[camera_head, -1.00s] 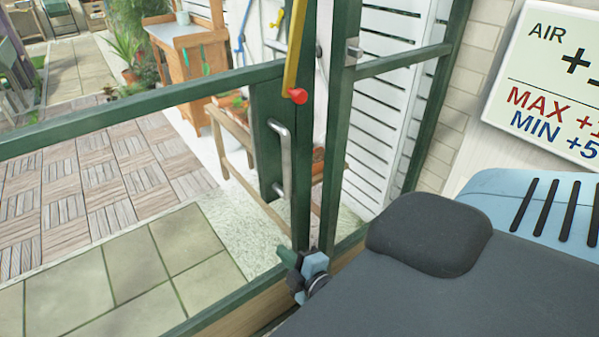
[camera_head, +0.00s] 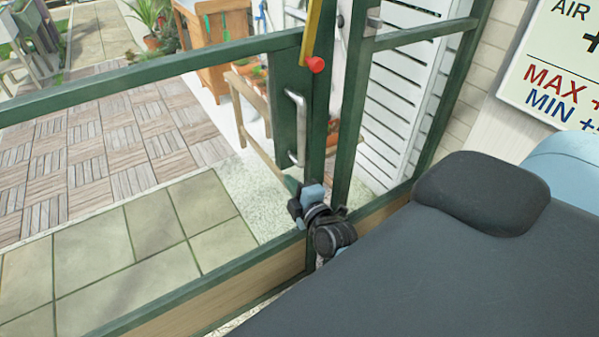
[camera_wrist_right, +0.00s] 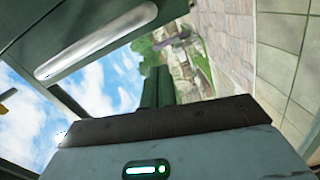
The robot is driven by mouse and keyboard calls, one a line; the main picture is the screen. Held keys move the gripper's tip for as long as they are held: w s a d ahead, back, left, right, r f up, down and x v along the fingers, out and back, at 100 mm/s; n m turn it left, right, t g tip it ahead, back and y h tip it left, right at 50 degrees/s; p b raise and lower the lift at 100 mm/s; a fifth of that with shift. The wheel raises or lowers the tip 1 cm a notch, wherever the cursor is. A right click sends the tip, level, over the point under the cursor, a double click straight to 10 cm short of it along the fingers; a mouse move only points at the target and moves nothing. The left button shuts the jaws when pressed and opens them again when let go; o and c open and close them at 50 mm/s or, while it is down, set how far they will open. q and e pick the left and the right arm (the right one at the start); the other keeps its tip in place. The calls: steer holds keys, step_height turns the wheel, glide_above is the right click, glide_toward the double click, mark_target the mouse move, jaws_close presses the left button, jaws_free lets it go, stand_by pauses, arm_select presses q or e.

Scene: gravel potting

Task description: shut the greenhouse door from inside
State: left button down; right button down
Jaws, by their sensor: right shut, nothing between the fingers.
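The greenhouse door (camera_head: 288,128) is a green frame with a vertical silver handle (camera_head: 297,128) near its right edge. A narrow gap shows between the door's edge and the green door post (camera_head: 349,110), so it looks slightly ajar. My right gripper (camera_head: 291,186) is shut and empty, just below the handle's lower end and in front of the door. I cannot tell whether it touches the door. My left gripper is not in view.
A yellow bar with a red knob (camera_head: 315,65) hangs above the handle. A silver catch (camera_head: 373,22) sits on the post. A wooden lower rail (camera_head: 200,300) crosses below. Outside are paving, a wooden cabinet (camera_head: 220,50) and a bench. A thermometer sign (camera_head: 565,60) hangs at right.

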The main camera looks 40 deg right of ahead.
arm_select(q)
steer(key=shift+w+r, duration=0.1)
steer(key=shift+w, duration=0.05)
arm_select(e)
steer(key=shift+w+d+f, duration=0.25)
steer(key=shift+w+d, duration=0.5)
steer(key=shift+d, duration=0.35)
steer(key=shift+w+d+f, duration=0.2)
steer(key=shift+w+d, duration=0.55)
steer(key=shift+d, duration=0.3)
